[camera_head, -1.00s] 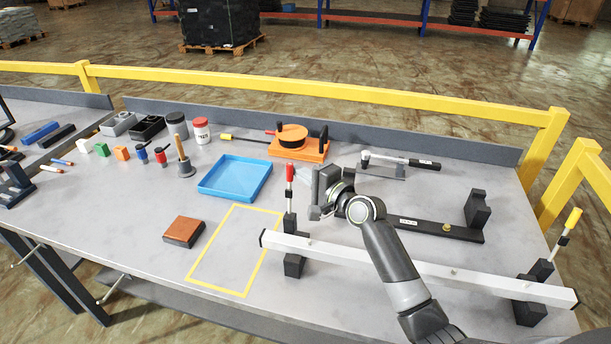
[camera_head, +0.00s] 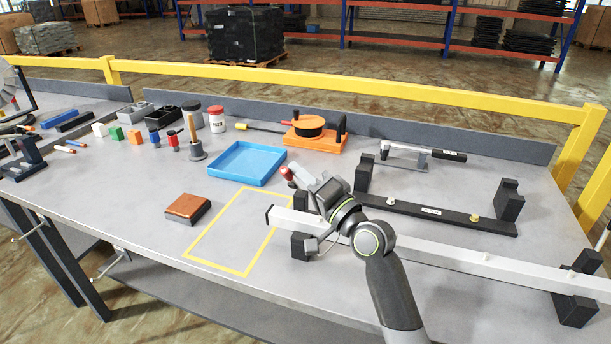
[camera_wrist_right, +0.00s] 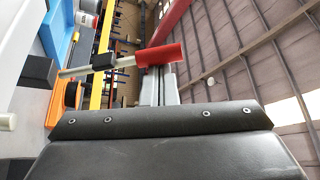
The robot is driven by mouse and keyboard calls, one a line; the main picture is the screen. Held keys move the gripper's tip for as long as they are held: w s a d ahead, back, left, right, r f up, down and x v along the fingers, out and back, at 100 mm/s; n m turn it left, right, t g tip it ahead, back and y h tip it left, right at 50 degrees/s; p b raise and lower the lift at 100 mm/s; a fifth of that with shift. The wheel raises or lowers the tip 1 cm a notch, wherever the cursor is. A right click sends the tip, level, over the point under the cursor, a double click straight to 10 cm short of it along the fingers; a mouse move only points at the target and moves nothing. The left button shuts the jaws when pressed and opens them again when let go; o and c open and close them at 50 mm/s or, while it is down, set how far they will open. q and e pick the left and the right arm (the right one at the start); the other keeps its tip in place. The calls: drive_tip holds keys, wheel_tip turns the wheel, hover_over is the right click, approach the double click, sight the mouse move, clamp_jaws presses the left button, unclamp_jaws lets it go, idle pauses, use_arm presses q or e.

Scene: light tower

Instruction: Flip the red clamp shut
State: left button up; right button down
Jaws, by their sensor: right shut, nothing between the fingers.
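The red clamp's handle (camera_head: 287,173) shows at the left end of the white bar (camera_head: 430,252), leaning a little to the left. Its black base (camera_head: 302,246) is partly hidden by my right arm. My right gripper (camera_head: 301,176) is shut and empty, right beside the red handle. In the right wrist view, the red grip (camera_wrist_right: 160,55) and its metal lever lie across the tips of the closed fingers (camera_wrist_right: 158,82). I cannot tell whether they touch. My left gripper is not in view.
A black bar fixture (camera_head: 440,212) with upright blocks stands behind the white bar. A blue tray (camera_head: 246,163), an orange fixture (camera_head: 314,139) and a brown-topped block (camera_head: 187,208) are to the left. The yellow-outlined area (camera_head: 235,231) is empty.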

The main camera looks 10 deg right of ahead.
drive_tip(key=s+f+b, duration=0.1)
drive_tip(key=s+a+f+b, duration=0.1)
drive_tip(key=f, duration=0.1)
drive_tip(key=s+a+f+b, duration=0.1)
drive_tip(key=f, duration=0.1)
drive_tip(key=shift+s+a, duration=0.15)
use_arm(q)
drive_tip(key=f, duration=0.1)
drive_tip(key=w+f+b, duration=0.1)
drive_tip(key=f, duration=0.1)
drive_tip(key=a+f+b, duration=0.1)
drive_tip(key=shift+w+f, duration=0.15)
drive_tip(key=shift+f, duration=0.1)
use_arm(e)
drive_tip(key=f, duration=0.2)
drive_tip(key=s+f, duration=0.1)
drive_tip(key=shift+a, duration=0.3)
drive_tip(key=b+v, duration=0.3)
drive_tip(key=v, duration=1.3)
drive_tip(key=shift+s, duration=0.15)
drive_tip(key=shift+s+d+f, duration=0.1)
drive_tip(key=shift+s+d, duration=0.2)
drive_tip(key=shift+s, duration=0.1)
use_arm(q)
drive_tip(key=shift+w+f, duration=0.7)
